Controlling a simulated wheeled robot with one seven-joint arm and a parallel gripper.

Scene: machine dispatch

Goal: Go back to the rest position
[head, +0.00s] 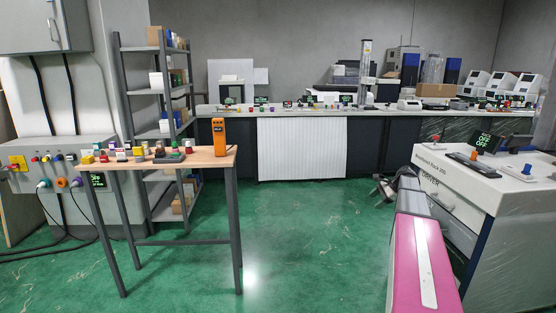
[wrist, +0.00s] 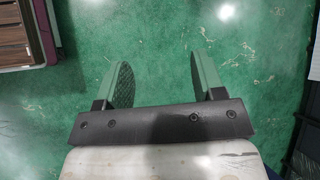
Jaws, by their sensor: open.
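My gripper (wrist: 163,78) shows in the wrist view with its two green-backed fingers spread well apart. Nothing is between the fingers, only the green floor (wrist: 165,30) below. In the head view my arm, with a pink and white cover, reaches up from the lower right. The dark end of the arm is near the grey machine on the right, and the fingers cannot be made out clearly there.
A wooden table (head: 215,160) with several small coloured parts and an orange device (head: 219,136) stands at left. A long bench (head: 225,111) lines the back. The green floor between is clear.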

